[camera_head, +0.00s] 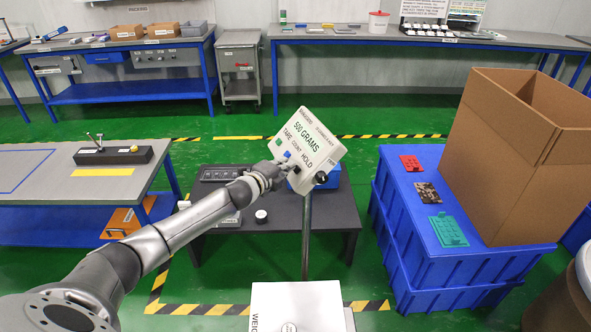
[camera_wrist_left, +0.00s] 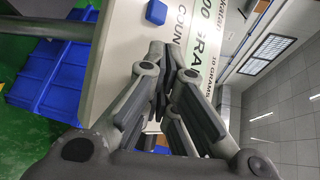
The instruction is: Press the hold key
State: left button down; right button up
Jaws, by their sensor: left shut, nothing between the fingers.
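The white scale indicator panel (camera_head: 316,150) stands tilted on a post, with "500 GRAMS" and the labels TARE, COUNT and HOLD. A green key (camera_head: 278,142) sits by TARE and a blue key (camera_head: 287,154) by COUNT. My left gripper (camera_head: 286,169) is shut and empty at the panel's lower left, close to the key row below the HOLD label. In the left wrist view my closed fingers (camera_wrist_left: 165,78) are in front of the panel face, and the blue key (camera_wrist_left: 156,12) shows above them. My fingers hide the hold key; I cannot tell whether they touch it. My right gripper is not in view.
A dark low table (camera_head: 330,213) stands behind the post. Blue crates (camera_head: 400,230) with a large cardboard box (camera_head: 515,150) stand to the right. A grey workbench (camera_head: 45,180) is at the left. Green floor is open behind the panel.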

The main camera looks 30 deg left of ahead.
pick_arm(q)
jog(key=shift+w+d+f, duration=0.15)
jog(key=shift+w+f, duration=0.05)
jog(key=shift+f, duration=0.05)
jog(key=shift+r, duration=0.1)
dwell(0.5)
jog(key=shift+s+a+r+p, duration=0.35)
jog(key=shift+s+r+p, duration=0.1)
jog(key=shift+r+p, duration=0.05)
jog(key=shift+s+a+r+p, duration=0.55)
jog(key=shift+s+r+p, duration=0.15)
jog(key=shift+r+p, duration=0.25)
jog(key=shift+s+a+r+p, duration=0.55)
jog(key=shift+s+r+p, duration=0.15)
jog(key=shift+r+p, duration=0.25)
jog(key=shift+f, duration=0.15)
